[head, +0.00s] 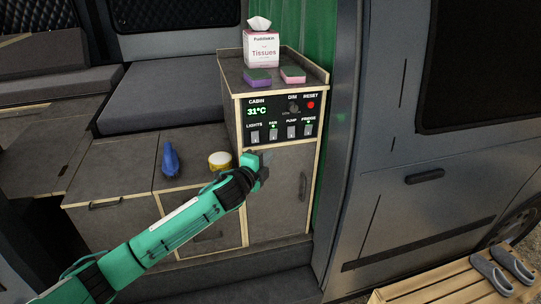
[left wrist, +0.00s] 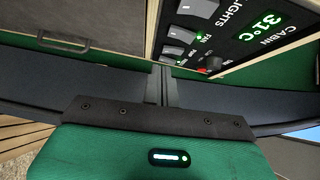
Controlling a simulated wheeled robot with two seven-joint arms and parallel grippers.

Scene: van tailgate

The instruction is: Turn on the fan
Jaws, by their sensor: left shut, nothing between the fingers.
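The control panel (head: 281,118) on the cabinet front reads "CABIN 31°C" and has a row of rocker switches. The fan switch (head: 273,134) is second from the left, under its FAN label, with a small green light by it. It also shows in the left wrist view (left wrist: 182,34), again with a green light near it. My left gripper (head: 264,168) is just below the panel, in front of the cabinet door. Its fingers (left wrist: 161,86) are shut and empty, apart from the switches. My right gripper is out of view.
The lights switch (head: 255,137), pump switch (head: 291,132) and fridge switch (head: 308,130) flank the fan switch closely. A dim knob (head: 294,107) and red reset button (head: 311,104) sit above. A tissue box (head: 261,48) and two sponges stand on the cabinet top.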

